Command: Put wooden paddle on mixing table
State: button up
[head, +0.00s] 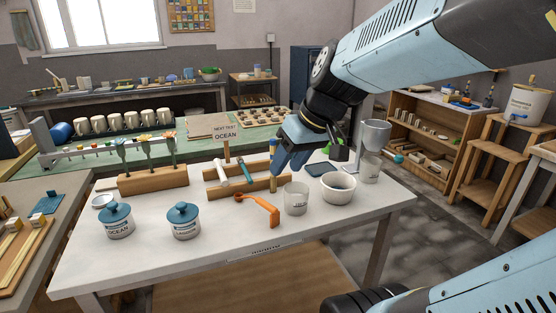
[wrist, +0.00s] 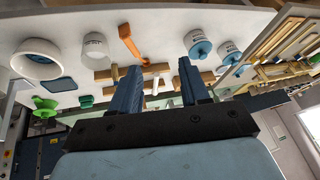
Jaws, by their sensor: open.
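The white table (head: 330,215), which I take to be the mixing table, stands in front of me. On it is a wooden rack (head: 222,190) holding a few tools with teal and white handles. A tan and blue upright piece (head: 273,180) stands at the rack's right end; I cannot tell whether it is the wooden paddle. No other clear paddle shows. My gripper (head: 288,160) is open and empty above the table's back part, close to that piece in the picture. In the wrist view my gripper (wrist: 158,85) has its two blue fingers apart, with nothing between them.
On the white table are two teal-lidded jars (head: 118,224), an orange tool (head: 262,208), a grey cup (head: 296,200), a white bowl (head: 338,188) and a wooden block of brushes (head: 152,180). A green-topped table (head: 75,153) stands behind. The white table's front edge is clear.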

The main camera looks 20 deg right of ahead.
jog(key=s+d+r+m+t+h, duration=0.1)
jog(key=s+d+m+h, duration=0.1)
jog(key=s, duration=0.3)
jog(key=shift+s+r+m+h, duration=0.3)
jog(key=shift+r+m+h, duration=0.15)
jog(key=shift+h, duration=0.25)
jog(key=shift+d, duration=0.1)
dwell(0.5)
